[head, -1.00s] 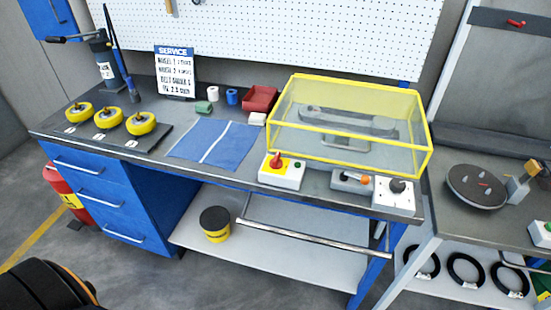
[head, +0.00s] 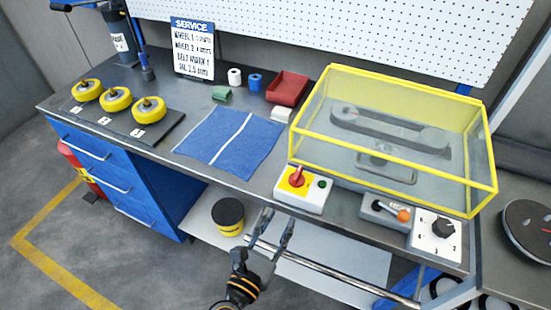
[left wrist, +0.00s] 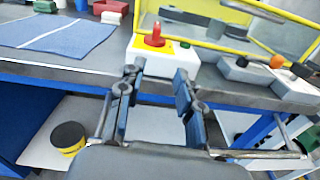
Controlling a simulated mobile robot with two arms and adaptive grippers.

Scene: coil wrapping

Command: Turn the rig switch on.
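The rig switch is a white box with a red rotary handle on a yellow plate (head: 297,179) and a dark green button or lamp beside it. It sits at the bench's front edge, by the front left corner of the yellow-framed clear cover. It also shows in the left wrist view (left wrist: 153,41), just beyond the fingertips. My left gripper (head: 276,217) is open and empty, in front of the bench edge and below the switch, apart from it. Its spread fingers (left wrist: 157,76) frame the switch box in the left wrist view. My right gripper is not in view.
The clear cover (head: 400,120) encloses a belt and pulleys. An orange-tipped lever box (head: 386,212) and a white dial box (head: 435,237) stand right of the switch. A blue mat (head: 230,140) lies left. A metal rail (head: 340,278) runs below the bench front.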

